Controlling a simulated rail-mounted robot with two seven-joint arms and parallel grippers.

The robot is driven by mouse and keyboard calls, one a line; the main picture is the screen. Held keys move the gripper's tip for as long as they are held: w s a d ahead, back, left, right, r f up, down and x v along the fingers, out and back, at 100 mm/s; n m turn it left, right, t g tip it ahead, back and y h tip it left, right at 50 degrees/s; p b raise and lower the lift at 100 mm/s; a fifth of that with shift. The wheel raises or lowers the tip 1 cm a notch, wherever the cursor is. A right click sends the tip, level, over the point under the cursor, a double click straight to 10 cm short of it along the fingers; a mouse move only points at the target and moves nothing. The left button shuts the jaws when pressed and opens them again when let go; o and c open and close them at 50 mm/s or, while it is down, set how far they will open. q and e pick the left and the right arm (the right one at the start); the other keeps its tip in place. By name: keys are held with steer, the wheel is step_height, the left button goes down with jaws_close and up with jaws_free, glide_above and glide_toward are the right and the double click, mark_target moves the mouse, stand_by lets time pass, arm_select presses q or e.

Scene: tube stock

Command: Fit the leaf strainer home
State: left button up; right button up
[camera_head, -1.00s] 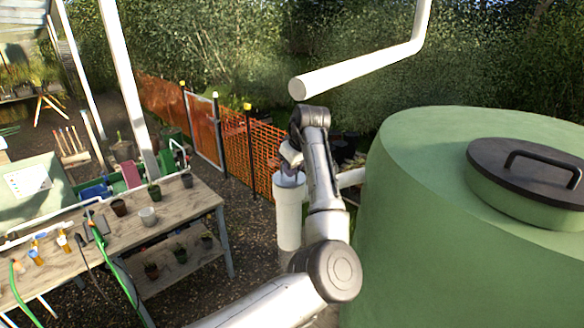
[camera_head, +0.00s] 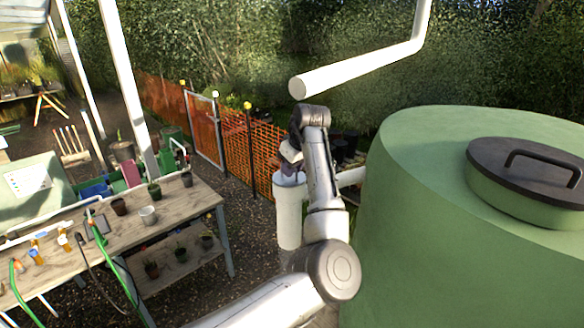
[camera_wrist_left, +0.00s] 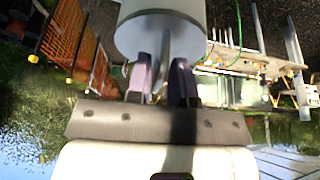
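In the head view my left gripper (camera_head: 289,165) is over the top of an upright white pipe (camera_head: 289,220) beside the green tank. In the left wrist view, its two dark fingers (camera_wrist_left: 162,78) stand on either side of a thin grey upright grip, which I take as the leaf strainer's handle (camera_wrist_left: 163,55). The grip joins the flat end of a grey round body (camera_wrist_left: 160,28). My wrist and fingers partly hide the pipe mouth, so I cannot tell how deep the strainer sits. My right gripper is not in view.
The large green tank (camera_head: 440,240) with a dark lid (camera_head: 520,170) stands close on the right. A white downpipe (camera_head: 360,68) hangs above my arm. A wooden bench (camera_head: 180,210) with pots is on the left. Orange mesh fencing (camera_head: 262,150) runs behind.

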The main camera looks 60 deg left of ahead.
arm_select(q)
steer(key=shift+o, duration=1.4)
steer(key=shift+d+r, duration=0.15)
steer(key=shift+r, duration=0.1)
steer(key=b+v, duration=0.3)
steer(key=v, duration=1)
steer(key=shift+r, duration=0.1)
